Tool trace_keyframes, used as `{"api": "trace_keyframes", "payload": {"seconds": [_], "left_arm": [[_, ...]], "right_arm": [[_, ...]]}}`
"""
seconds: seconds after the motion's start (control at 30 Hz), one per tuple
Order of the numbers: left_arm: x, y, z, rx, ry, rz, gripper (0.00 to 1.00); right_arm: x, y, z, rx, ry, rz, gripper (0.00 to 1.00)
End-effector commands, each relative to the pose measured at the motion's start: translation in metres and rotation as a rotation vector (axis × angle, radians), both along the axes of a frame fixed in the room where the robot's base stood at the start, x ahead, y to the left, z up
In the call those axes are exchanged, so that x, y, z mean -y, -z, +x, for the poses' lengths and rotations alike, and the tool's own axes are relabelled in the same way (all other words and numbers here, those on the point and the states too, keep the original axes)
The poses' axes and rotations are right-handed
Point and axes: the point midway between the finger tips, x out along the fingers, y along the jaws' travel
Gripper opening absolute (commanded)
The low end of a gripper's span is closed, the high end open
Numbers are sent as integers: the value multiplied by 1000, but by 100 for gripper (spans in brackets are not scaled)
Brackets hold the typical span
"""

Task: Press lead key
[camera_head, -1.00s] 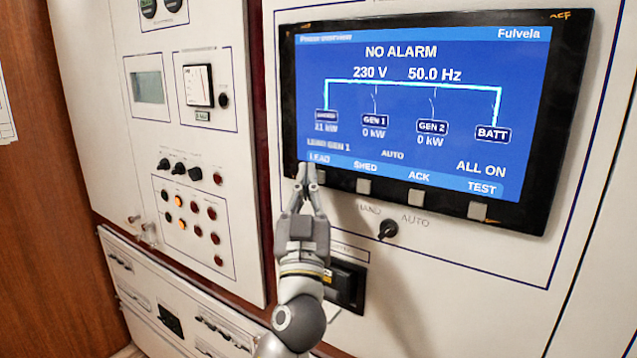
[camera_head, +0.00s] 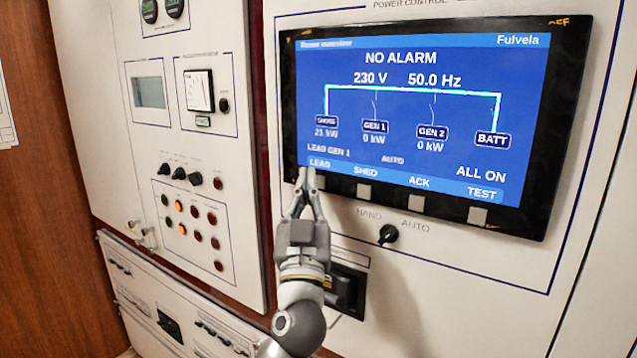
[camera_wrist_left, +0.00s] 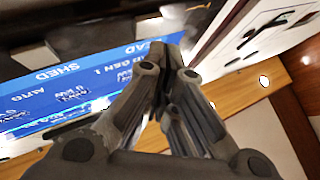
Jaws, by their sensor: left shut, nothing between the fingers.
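The power display (camera_head: 420,120) hangs on the white panel with a row of square keys under its screen. The screen label LEAD (camera_head: 319,163) is at the bottom left, and the line above it reads LEAD GEN 1. My left gripper (camera_head: 306,175) is shut and empty, its fingertips at the bezel just below that label. The fingertips cover the lead key, so I cannot tell whether they touch it. In the left wrist view the shut fingers (camera_wrist_left: 163,75) lie over the screen's edge, near the word LEAD (camera_wrist_left: 100,57). My right gripper is not in view.
A HAND/AUTO knob (camera_head: 388,234) sits below the display. Other keys, such as the one under SHED (camera_head: 364,190), stand to the right. A panel with knobs and lamps (camera_head: 192,222) is at the left. A black recessed fitting (camera_head: 347,290) is beside my arm.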

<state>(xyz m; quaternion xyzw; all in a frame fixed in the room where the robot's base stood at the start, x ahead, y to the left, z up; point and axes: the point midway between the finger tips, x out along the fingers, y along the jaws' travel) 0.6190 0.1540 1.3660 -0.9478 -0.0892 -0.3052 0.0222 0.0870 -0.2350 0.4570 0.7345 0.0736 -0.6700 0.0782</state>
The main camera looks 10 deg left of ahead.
Motion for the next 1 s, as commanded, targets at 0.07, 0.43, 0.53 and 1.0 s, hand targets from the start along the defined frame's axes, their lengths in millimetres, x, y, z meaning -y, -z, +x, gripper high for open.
{"api": "trace_keyframes", "payload": {"seconds": [0.07,0.43,0.53,1.0], "left_arm": [[0,0,0,0,0,0,0],[0,1,1,1,1,-1,0],[2,1,4,1,0,-1,0],[3,0,8,0,0,0,0]], "right_arm": [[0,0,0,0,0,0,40],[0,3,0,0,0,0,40],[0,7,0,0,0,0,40],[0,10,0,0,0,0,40]]}}
